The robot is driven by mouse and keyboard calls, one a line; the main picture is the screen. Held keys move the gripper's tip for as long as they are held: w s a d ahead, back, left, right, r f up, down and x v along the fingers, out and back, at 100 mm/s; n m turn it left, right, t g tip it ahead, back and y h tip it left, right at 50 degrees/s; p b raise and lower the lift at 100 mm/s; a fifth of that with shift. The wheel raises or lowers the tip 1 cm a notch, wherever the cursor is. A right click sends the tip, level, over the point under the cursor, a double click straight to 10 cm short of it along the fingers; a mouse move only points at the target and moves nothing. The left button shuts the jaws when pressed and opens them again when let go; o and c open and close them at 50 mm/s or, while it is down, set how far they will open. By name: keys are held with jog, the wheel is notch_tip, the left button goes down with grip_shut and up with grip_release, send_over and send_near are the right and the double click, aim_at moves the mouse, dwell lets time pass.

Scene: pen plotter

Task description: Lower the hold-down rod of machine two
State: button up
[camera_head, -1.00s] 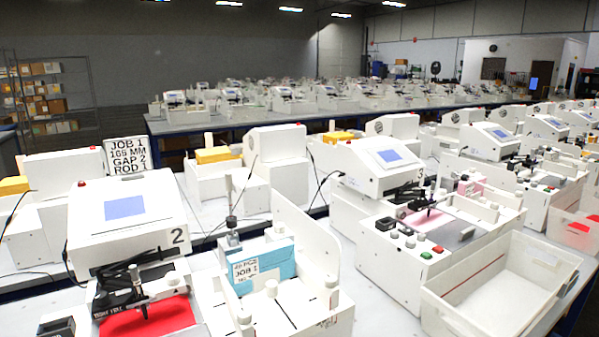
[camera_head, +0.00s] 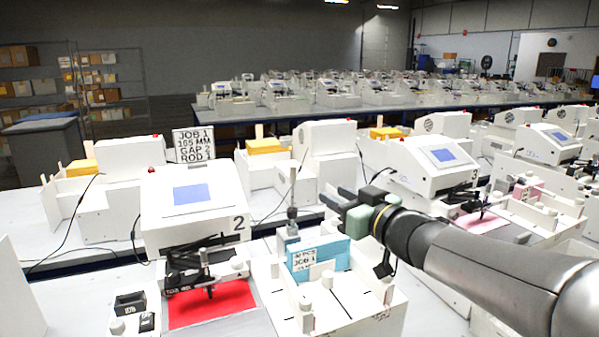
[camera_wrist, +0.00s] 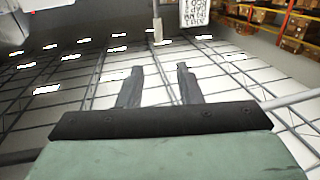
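Machine two (camera_head: 193,200) stands left of centre in the head view, with a blue screen and a "2" on its side. Its dark rod and pen carriage assembly (camera_head: 195,262) sits across the front, above a red sheet (camera_head: 212,303). Whether the hold-down rod is raised or lowered is too small to tell. My gripper (camera_head: 340,200) is right of machine two, above the blue card box (camera_head: 318,256), and apart from the rod. In the wrist view its two dark fingers (camera_wrist: 158,86) are spread with nothing between them; that view looks up at the ceiling.
A sign (camera_head: 194,145) reading JOB 1, 165 MM, GAP 2, ROD 1 stands behind machine two. A white tray (camera_head: 340,300) with posts is to its right. Machine three (camera_head: 440,160) stands farther right, behind my arm. Small black boxes (camera_head: 130,303) sit at front left.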

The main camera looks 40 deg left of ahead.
aim_at(295, 173)
jog(key=p+x, duration=0.3)
jog(key=x, duration=1.3)
jog(key=shift+w+a+f, duration=0.1)
jog(key=shift+w+a, duration=0.15)
jog(key=shift+a, duration=0.05)
grip_shut()
